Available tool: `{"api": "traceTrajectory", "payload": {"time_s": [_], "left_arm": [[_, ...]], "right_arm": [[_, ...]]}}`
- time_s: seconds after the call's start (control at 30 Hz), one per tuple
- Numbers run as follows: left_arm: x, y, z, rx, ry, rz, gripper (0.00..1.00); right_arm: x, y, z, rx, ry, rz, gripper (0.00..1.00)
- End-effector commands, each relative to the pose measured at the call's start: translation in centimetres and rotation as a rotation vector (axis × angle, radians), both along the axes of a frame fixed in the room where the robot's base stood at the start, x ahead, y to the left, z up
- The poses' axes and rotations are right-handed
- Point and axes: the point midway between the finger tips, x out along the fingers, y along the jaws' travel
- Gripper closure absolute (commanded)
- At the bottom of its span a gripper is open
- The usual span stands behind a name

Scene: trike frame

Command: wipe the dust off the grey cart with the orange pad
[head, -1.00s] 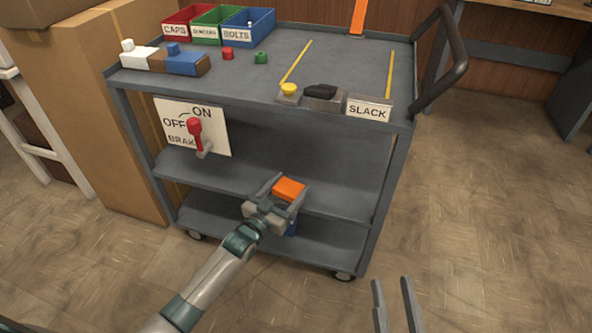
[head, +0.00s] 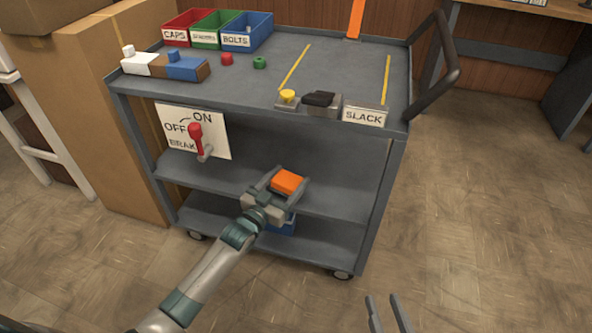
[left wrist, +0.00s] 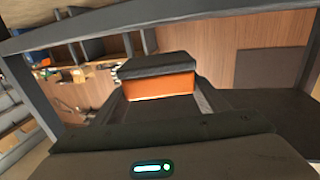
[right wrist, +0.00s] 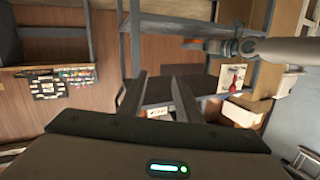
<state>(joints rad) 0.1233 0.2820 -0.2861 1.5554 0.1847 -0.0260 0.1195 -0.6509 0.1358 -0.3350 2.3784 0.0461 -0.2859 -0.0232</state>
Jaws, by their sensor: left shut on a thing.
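The grey cart (head: 345,75) stands ahead, with a top and two lower shelves. My left gripper (head: 284,187) is shut on the orange pad (head: 287,181) in front of the cart's middle shelf (head: 215,175). In the left wrist view the orange pad (left wrist: 160,86) sits between the fingers, with a dark slab along its upper side. Whether the pad touches the cart, I cannot tell. My right gripper (head: 388,312) is open and empty at the lower right, apart from the cart; its spread fingers also show in the right wrist view (right wrist: 160,100). I cannot make out dust clearly.
The cart top carries red (head: 181,30), green (head: 211,32) and blue bins (head: 247,32), small blocks, a yellow button (head: 288,96) and a SLACK label (head: 363,117). A red brake lever (head: 197,135) sticks out at the front left. A blue box (head: 283,224) is low behind my left gripper.

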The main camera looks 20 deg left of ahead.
Motion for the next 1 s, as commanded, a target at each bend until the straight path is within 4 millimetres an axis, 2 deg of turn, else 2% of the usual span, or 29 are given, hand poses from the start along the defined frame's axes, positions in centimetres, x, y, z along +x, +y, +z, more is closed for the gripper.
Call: {"api": "traceTrajectory", "payload": {"time_s": [0.47,1.0], "left_arm": [[0.4,0.1,1.6,0.000,-0.001,0.001,0.51],[0.8,0.2,3.0,0.000,-0.001,0.002,0.51]], "right_arm": [[-0.9,-1.2,-3.8,-0.066,0.220,0.002,0.69],[-3.2,-2.7,-7.5,-0.127,0.454,0.006,0.69]]}}
